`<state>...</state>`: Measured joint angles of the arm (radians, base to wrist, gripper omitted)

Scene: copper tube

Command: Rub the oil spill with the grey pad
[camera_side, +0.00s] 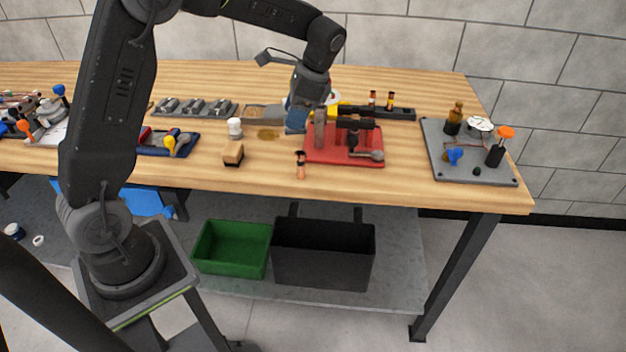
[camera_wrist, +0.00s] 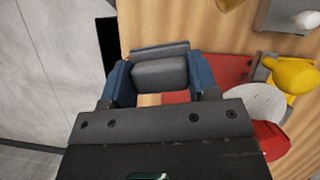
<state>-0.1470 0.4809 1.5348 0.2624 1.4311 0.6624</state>
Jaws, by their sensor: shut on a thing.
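The oil spill (camera_side: 268,134) is a small brownish patch on the wooden table in the side view. My gripper (camera_side: 296,122) is low over the table, just right of the spill and beside the red plate's left edge. In the wrist view its blue fingers (camera_wrist: 160,76) are shut on the grey pad (camera_wrist: 160,73), one finger on each side. The pad's underside is hidden, and I cannot tell whether it touches anything below. In the side view the pad is mostly hidden by the fingers.
The red plate (camera_side: 330,158) with dark clamp parts lies right of the spill. A white cylinder (camera_side: 235,128) and a wooden block (camera_side: 233,154) stand left of it. A grey tray row (camera_side: 195,108) lies behind. A grey board (camera_side: 470,165) with bottles is far right.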

